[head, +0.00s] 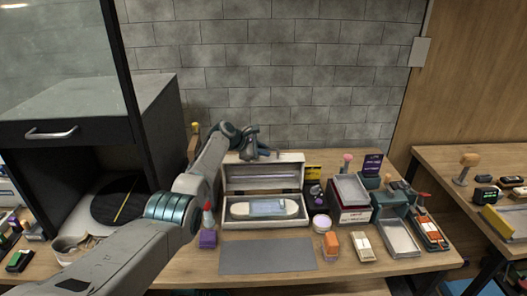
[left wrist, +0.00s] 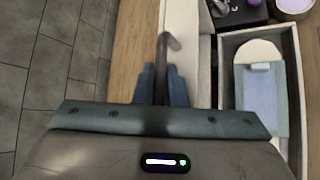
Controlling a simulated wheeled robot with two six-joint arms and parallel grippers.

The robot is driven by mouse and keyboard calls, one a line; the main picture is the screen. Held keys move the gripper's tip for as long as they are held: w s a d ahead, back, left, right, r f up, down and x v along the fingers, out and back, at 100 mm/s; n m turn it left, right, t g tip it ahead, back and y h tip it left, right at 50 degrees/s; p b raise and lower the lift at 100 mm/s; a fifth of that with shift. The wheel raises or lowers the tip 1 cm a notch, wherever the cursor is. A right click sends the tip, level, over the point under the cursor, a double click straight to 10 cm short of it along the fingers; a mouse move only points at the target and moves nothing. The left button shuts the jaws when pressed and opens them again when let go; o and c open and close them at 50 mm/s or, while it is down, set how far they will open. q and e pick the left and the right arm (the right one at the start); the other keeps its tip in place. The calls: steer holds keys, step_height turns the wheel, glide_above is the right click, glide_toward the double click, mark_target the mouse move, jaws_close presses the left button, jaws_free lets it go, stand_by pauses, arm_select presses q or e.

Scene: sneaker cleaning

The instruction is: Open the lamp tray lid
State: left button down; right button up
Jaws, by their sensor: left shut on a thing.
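The lamp tray (head: 268,223) stands on the table against the back. Its lid (head: 290,160) stands raised, about upright, with a tube lamp (head: 263,179) on its inner face. A pale, rounded item with a light blue patch (head: 266,208) lies in the tray. My left gripper (head: 262,153) is at the top of the lid, behind it. In the left wrist view it is shut on a grey hooked handle (left wrist: 164,55) beside the pale lid (left wrist: 180,18); the joint between handle and lid is hard to see. My right gripper is out of view.
A grey mat (head: 267,257) lies clear in front of the tray. A purple bottle (head: 208,236) stands to its left. Jars, a stacked box (head: 350,215), brushes and a metal tray (head: 399,238) crowd its right. A dark cabinet (head: 100,120) stands at the left.

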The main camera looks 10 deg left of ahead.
arm_select(q)
steer(key=c, duration=1.8)
jaws_free()
steer(key=shift+o, duration=0.2)
steer(key=shift+s+a+r, duration=0.3)
steer(key=shift+a, duration=0.05)
steer(key=b+v, duration=0.1)
steer(key=v, duration=0.8)
steer(key=shift+s+r+b, duration=0.2)
steer(key=shift+s+b, duration=0.1)
steer(key=shift+b, duration=0.1)
steer(key=shift+a, duration=0.15)
steer(key=shift+c, duration=0.4)
